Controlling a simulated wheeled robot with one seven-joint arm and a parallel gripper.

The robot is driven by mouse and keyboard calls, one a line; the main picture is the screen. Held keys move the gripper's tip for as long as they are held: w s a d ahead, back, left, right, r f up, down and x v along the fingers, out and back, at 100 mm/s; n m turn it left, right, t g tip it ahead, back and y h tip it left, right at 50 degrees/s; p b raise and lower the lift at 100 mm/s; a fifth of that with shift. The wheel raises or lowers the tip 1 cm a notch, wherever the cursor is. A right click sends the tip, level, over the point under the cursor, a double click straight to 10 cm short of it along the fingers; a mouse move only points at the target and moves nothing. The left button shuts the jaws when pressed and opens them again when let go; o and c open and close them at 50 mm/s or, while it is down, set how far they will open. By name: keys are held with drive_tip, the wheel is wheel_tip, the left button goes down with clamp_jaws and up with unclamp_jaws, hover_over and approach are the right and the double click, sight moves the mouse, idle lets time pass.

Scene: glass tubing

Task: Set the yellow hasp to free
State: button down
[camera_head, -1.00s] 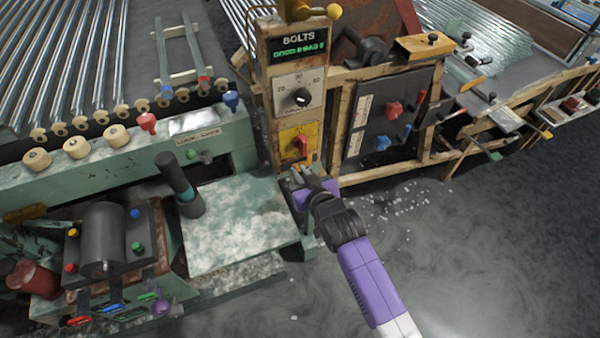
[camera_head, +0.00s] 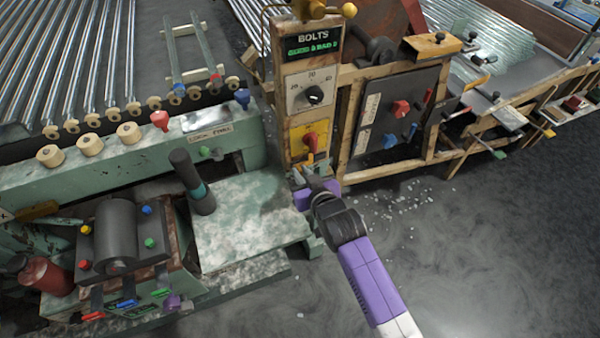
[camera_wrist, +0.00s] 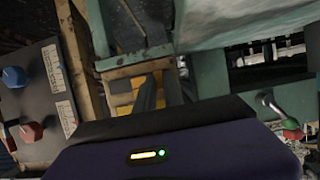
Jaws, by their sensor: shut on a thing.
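The yellow hasp (camera_head: 310,159) is a small yellow-orange piece low on the wooden post, just below the red knob's yellow plate. In the wrist view, yellow (camera_wrist: 122,98) shows beside and behind my dark fingers. My gripper (camera_head: 302,173) is at the foot of the post, its fingertips at the hasp. The fingers, seen in the wrist view (camera_wrist: 158,90), are close together and shut on the hasp. They hide most of it, so its exact position is not clear.
The post carries a BOLTS display (camera_head: 312,47), a black dial (camera_head: 314,95) and a red knob (camera_head: 310,140). A green bench (camera_head: 245,222) stands close on the left. A dark panel with red and blue knobs (camera_head: 390,141) is on the right. Floor is open in front.

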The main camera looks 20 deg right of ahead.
drive_tip(key=c, duration=1.4)
unclamp_jaws()
drive_tip(key=shift+a, duration=0.3)
drive_tip(key=shift+c, duration=0.2)
drive_tip(key=shift+s+d, duration=0.1)
drive_tip(key=v, duration=0.7)
drive_tip(key=shift+s+r, duration=0.2)
drive_tip(key=shift+s, duration=0.05)
drive_tip(key=s+r+t, duration=0.3)
drive_tip(key=s+r, duration=0.1)
drive_tip(key=r, duration=0.3)
drive_tip(key=s+r+g, duration=0.1)
drive_tip(key=s+r, duration=0.1)
drive_tip(key=s, duration=1.4)
drive_tip(key=s+r, duration=0.3)
drive_tip(key=s, duration=1.3)
drive_tip(key=shift+s+d+r+g, duration=0.2)
drive_tip(key=shift+d+g, duration=0.2)
